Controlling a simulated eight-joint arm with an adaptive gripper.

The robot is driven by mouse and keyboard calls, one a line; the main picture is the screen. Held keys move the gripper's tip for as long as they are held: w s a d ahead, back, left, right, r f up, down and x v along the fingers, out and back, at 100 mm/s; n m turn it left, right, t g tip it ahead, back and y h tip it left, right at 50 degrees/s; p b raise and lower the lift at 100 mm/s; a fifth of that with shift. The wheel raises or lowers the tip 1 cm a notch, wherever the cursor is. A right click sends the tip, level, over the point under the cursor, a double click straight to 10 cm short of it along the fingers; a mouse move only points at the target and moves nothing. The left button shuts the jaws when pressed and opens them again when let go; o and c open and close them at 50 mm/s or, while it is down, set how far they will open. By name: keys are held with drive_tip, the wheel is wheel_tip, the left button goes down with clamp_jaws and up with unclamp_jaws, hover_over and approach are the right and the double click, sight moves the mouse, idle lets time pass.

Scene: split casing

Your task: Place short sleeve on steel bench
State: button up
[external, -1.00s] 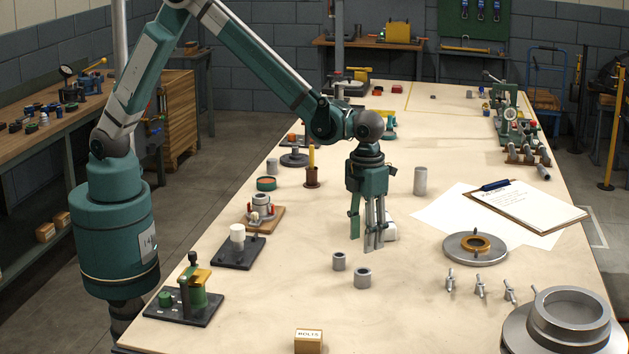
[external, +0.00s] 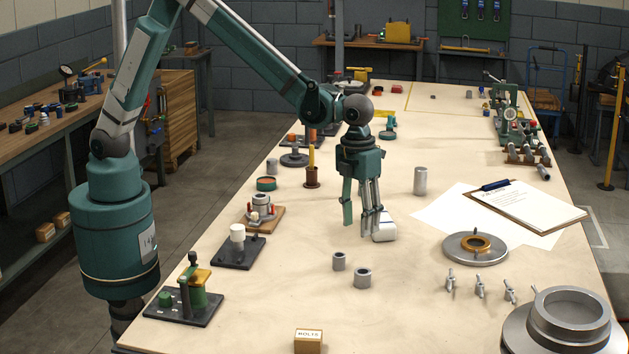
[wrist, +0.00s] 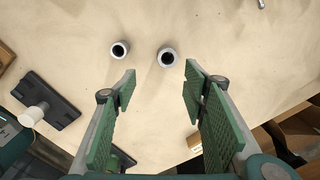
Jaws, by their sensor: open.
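Two short grey hollow sleeves stand upright on the bench in the external view, one (external: 339,261) a little left of and behind the other (external: 362,278). The wrist view shows them as a left sleeve (wrist: 119,50) and a right sleeve (wrist: 167,57), apart from each other. The bench (external: 420,310) has a pale tan top; I cannot tell if it is steel. My gripper (external: 361,228) is open and empty, above the bench and behind both sleeves in the external view. In the wrist view its fingers (wrist: 160,78) are spread, with nothing between them.
A taller grey cylinder (external: 420,181) stands right of my gripper. A white object (external: 385,232) lies just behind the fingers. A black base with a white knob (external: 238,248) is on the left. A round plate with a brass ring (external: 475,248) is on the right. A small box (external: 308,341) is in front.

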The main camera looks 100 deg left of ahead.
drive_tip(key=s+a+r+n+t, duration=0.2)
drive_tip(key=s+a+r+n, duration=0.3)
drive_tip(key=s+r, duration=0.45)
drive_tip(key=s+a+r+n+t, duration=0.1)
drive_tip(key=s+a+r+n, duration=0.3)
drive_tip(key=s+r+n, duration=0.5)
drive_tip(key=s+a+n+t, duration=0.2)
drive_tip(key=s+n, duration=0.3)
drive_tip(key=s, duration=0.6)
drive_tip(key=s+a+f+n+t, duration=0.1)
drive_tip(key=s+a+n, duration=0.2)
drive_tip(key=s, duration=0.9)
drive_tip(key=shift+a+f+n+t, duration=0.2)
drive_tip(key=shift+a+n+t, duration=0.15)
drive_tip(key=shift+n, duration=1.35)
